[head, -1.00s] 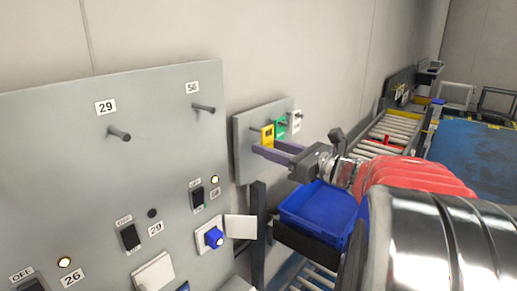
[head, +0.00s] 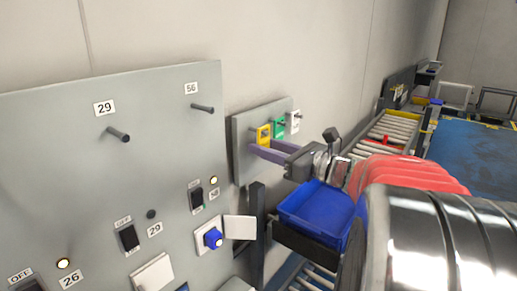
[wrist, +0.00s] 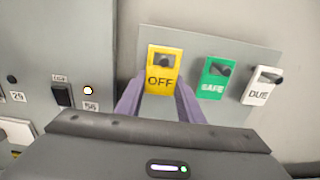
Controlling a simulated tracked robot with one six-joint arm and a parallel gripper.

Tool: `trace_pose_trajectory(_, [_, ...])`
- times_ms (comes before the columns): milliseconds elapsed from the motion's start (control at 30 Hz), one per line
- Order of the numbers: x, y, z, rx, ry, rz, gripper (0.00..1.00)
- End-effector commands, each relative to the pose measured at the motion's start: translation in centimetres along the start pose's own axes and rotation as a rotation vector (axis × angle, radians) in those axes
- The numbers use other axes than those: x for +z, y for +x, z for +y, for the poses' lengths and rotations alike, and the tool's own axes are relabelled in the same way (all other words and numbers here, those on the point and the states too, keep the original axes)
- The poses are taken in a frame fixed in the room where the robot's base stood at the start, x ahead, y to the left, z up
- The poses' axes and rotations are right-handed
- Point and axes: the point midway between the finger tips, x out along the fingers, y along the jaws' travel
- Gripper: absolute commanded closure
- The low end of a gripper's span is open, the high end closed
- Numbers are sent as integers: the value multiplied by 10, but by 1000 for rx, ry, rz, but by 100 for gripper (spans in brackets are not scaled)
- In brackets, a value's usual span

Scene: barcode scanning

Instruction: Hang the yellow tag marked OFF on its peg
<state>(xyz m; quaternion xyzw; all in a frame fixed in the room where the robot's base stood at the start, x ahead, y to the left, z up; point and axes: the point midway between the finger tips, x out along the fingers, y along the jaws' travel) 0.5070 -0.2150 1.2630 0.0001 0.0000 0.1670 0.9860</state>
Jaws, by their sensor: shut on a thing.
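The yellow tag marked OFF (wrist: 161,72) is upright in front of the small grey board, between the purple fingers of my gripper (wrist: 159,98). The fingers are shut on its lower part. A dark peg end shows in the tag's slot, so it appears to be on or at a peg of that board. In the head view the yellow tag (head: 264,135) is at the fingertips of my gripper (head: 262,147). Two bare pegs stick out of the large grey panel, one by label 29 (head: 119,135) and one by label 56 (head: 203,108).
A green SAFE tag (wrist: 213,82) and a white DUE tag (wrist: 261,86) hang to the right of the yellow tag. The large panel (head: 60,160) carries switches and an open white cover (head: 240,227). A blue bin (head: 318,208) stands below my gripper.

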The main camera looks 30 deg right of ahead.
Motion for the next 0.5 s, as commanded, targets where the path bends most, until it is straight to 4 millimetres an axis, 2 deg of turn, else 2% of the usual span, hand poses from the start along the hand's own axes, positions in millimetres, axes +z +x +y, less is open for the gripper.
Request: trace_pose_trajectory(500, [0, 9, 0, 1, -1, 0, 89])
